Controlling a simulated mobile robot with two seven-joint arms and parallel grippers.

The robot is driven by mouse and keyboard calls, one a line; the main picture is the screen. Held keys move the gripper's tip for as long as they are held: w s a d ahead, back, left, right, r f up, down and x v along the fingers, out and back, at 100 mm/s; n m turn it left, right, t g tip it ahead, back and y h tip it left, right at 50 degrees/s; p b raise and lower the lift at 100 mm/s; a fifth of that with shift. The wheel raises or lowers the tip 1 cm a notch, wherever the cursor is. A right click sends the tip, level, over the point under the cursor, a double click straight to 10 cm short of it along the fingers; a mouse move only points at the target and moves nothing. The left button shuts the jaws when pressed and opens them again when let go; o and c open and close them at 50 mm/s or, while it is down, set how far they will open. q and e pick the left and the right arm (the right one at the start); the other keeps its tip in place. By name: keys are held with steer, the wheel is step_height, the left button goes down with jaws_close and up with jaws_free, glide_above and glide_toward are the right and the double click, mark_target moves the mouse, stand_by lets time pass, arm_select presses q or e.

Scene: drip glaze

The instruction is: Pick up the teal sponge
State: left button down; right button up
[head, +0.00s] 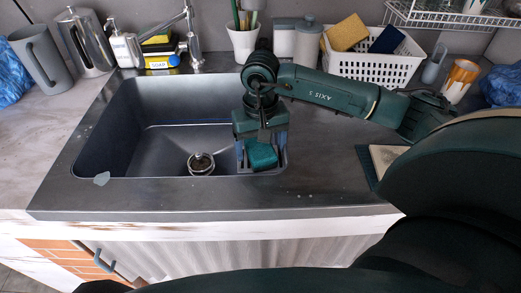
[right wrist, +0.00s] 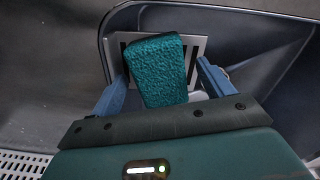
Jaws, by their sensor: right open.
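The teal sponge (head: 262,155) is at the front right of the grey sink (head: 100,130). It stands out clearly in the right wrist view (right wrist: 157,65), over a pale slotted holder (right wrist: 196,50) by the sink wall. My right gripper (head: 262,163) points down at the sponge. Its blue fingers are open, one on either side of the sponge, with a visible gap on the right in the right wrist view. Whether the left finger touches the sponge is unclear. The sponge's lower part is hidden. My left gripper is not in view.
A metal strainer (head: 201,164) lies in the sink left of the gripper. The faucet (head: 190,35) and soap things stand behind. A white basket (head: 372,70) with a yellow sponge (head: 347,32) is at the back right. The front counter edge (head: 160,200) is mostly clear.

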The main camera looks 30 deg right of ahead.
mark_target(260, 147)
steer(key=shift+f, duration=0.25)
steer(key=shift+c, duration=0.6)
steer(key=c, duration=0.9)
steer(key=shift+r, duration=0.1)
steer(key=shift+c, duration=0.2)
step_height(260, 147, up, 10)
